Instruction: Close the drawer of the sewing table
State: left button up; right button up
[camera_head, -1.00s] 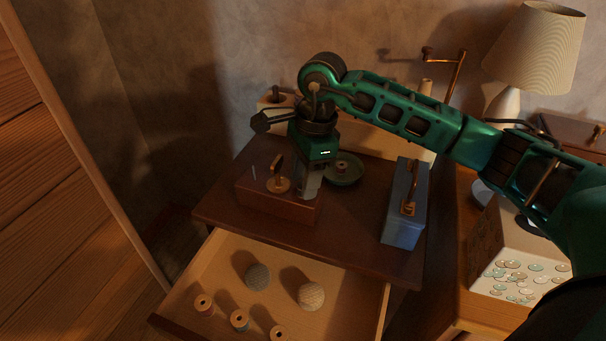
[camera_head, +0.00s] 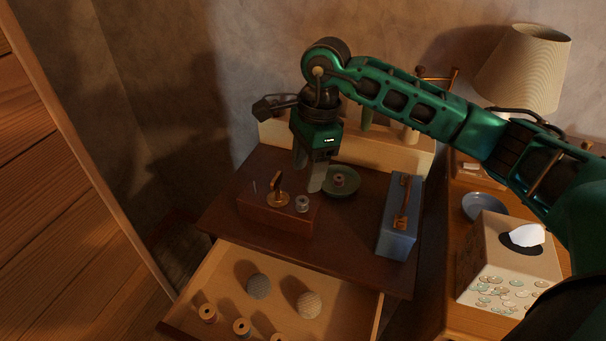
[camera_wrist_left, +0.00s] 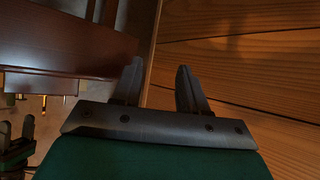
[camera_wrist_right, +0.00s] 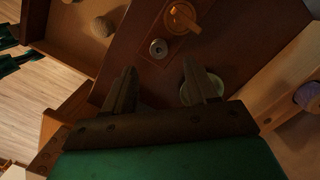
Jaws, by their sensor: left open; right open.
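The sewing table (camera_head: 340,232) has a dark brown top. Its drawer (camera_head: 225,270) stands pulled out at the front and holds two yarn balls, one grey (camera_head: 258,286) and one tan (camera_head: 308,305), and several thread spools (camera_head: 241,326). My right gripper (camera_head: 311,190) is open and empty above the tabletop, behind a small brown box (camera_head: 262,212). The right wrist view shows its spread fingers (camera_wrist_right: 160,92) over the table, with part of the drawer at upper left. My left gripper (camera_wrist_left: 158,85) is open and empty in the left wrist view, beside wooden planks; the head view does not show it.
On the tabletop are a green dish (camera_head: 340,184) with a spool and a blue case (camera_head: 400,220). A side table at right carries a lamp (camera_head: 528,75), a blue bowl (camera_head: 485,206) and a tissue box (camera_head: 510,265). A wooden panel (camera_head: 60,190) stands at left.

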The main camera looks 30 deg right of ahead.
aim_at(350, 312)
jog(key=k, duration=0.95)
